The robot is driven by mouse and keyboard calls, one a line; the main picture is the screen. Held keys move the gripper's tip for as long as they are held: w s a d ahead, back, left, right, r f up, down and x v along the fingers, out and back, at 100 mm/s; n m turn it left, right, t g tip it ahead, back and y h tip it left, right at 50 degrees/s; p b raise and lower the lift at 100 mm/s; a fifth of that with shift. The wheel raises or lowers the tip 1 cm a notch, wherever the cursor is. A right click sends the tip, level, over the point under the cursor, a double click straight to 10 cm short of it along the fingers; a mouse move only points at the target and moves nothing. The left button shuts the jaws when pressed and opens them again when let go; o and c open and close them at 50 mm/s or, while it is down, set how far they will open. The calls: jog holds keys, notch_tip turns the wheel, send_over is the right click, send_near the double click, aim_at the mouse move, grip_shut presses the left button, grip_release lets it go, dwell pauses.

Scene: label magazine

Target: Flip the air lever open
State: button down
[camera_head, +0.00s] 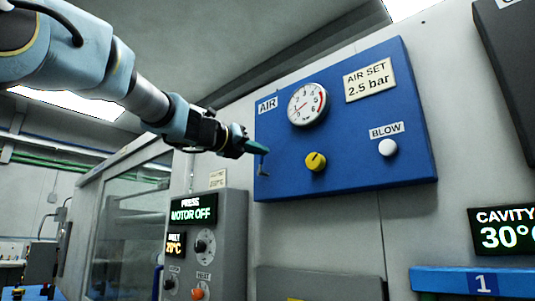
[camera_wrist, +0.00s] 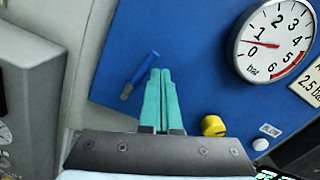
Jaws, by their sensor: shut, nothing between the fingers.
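The air panel (camera_head: 345,135) is a blue board on the wall, with an AIR label at its upper left. The air lever (camera_wrist: 141,75) shows in the wrist view as a slim blue handle with a grey end, lying slanted on the panel's left part. In the head view only a small grey piece (camera_head: 262,167), likely part of the lever, shows below my fingertips. My gripper (camera_head: 266,150) is shut and empty at the panel's left side. In the wrist view its teal fingertips (camera_wrist: 160,72) are just right of the handle; I cannot tell if they touch.
A yellow knob (camera_head: 316,161) and a white BLOW button (camera_head: 387,147) are right of my gripper. A grey press control box (camera_head: 217,245) stands below left. The panel between gripper and knob is clear.

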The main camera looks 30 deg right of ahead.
jog(key=shift+w+a+r, duration=0.15)
jog(key=shift+w+r, duration=0.05)
jog(key=shift+w, duration=0.35)
dwell(0.4)
